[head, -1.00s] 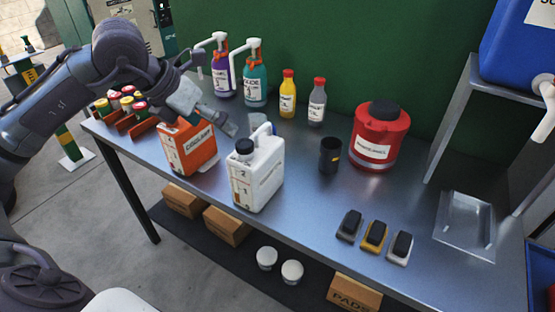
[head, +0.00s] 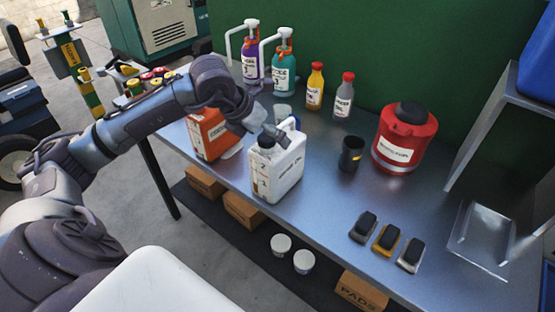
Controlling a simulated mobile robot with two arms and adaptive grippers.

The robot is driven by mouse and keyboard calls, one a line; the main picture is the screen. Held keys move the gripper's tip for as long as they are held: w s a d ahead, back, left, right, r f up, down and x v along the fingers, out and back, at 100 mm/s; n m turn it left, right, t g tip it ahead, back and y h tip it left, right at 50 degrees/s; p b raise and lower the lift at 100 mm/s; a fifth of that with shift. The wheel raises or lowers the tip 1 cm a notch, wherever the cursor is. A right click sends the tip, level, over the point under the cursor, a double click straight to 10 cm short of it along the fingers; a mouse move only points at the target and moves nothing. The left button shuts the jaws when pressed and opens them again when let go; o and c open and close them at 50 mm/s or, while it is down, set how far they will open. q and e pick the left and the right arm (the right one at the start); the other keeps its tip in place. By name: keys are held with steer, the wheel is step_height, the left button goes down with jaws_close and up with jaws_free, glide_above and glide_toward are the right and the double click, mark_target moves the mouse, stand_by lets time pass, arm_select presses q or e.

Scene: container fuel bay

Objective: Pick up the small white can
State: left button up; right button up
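The small white can (head: 277,172) is a jerry can with a black cap and a handle on top. It stands upright on the metal table, beside an orange can (head: 211,136). My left gripper (head: 275,133) reaches in from the left, above the orange can. Its fingers are at the top of the white can, between the black cap and the handle in the picture. I cannot tell whether they touch the handle or how far apart they are. My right gripper is not in view.
A black cup (head: 351,154) and a red container (head: 405,139) stand to the right on the table (head: 318,205). Purple and teal pump bottles (head: 284,68), a yellow bottle (head: 315,87) and a grey bottle (head: 344,96) stand behind. Three small dark-topped items (head: 387,238) lie near the front edge.

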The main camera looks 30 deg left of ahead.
arm_select(q)
steer(key=shift+x, duration=1.55)
steer(key=shift+r, duration=0.1)
steer(key=c, duration=1.5)
steer(key=shift+w+a+r, duration=0.1)
steer(key=shift+c, duration=0.2)
